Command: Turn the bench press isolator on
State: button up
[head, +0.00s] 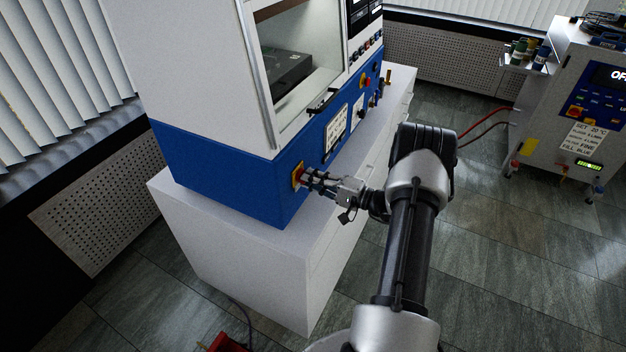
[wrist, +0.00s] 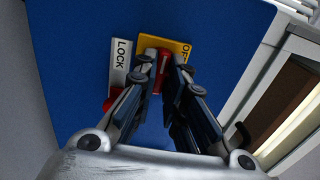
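The bench press isolator is a red handle on a yellow plate (head: 297,175), low on the blue front of the bench press (head: 229,183). In the wrist view the yellow plate (wrist: 177,45) carries black lettering, partly covered by my fingers. The red handle (wrist: 162,72) shows between the two fingers. My gripper (head: 312,179) reaches the isolator from the right in the head view. In the wrist view my gripper (wrist: 163,66) has its fingertips close together, one on each side of the handle, and looks shut on it. The exact contact is partly hidden.
A pale LOCK plate (wrist: 121,62) with a red part (wrist: 112,98) below it sits left of the isolator. The press stands on a white cabinet (head: 235,262). More buttons and knobs line the press front. A wheeled machine (head: 568,110) stands at right, with floor between.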

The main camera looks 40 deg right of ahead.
grip_shut()
jog(key=shift+m, duration=0.4)
jog(key=m, duration=1.7)
jog(key=shift+m, duration=0.3)
jog(key=o, duration=0.6)
grip_release()
